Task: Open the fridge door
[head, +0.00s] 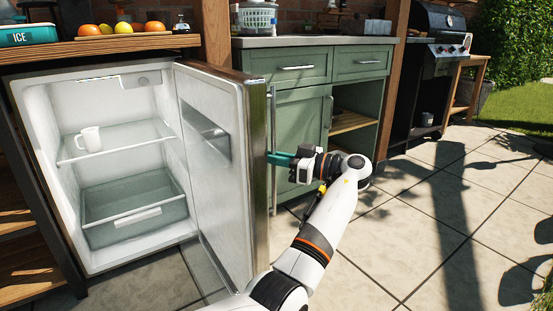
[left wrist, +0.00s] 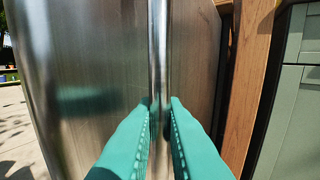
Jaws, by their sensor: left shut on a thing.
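The fridge (head: 40,120) stands under the wooden counter with its door (head: 220,165) swung wide open to the right, the inner face showing. A long vertical metal handle (head: 273,130) runs along the door's outer face. My left gripper (head: 274,157) has its teal fingers on this handle from the right. In the left wrist view the handle (left wrist: 158,60) passes between the two teal fingertips (left wrist: 161,105), which are shut around it. Inside the fridge a white mug (head: 89,139) stands on the glass shelf, above a clear drawer (head: 130,210). My right gripper is not in view.
A green cabinet (head: 303,130) with an open shelf bay stands right of the door, close behind my gripper. A black grill (head: 432,60) is farther right. Fruit (head: 120,28) and a teal ice box (head: 28,34) sit on the counter. The tiled floor (head: 440,200) at the right is clear.

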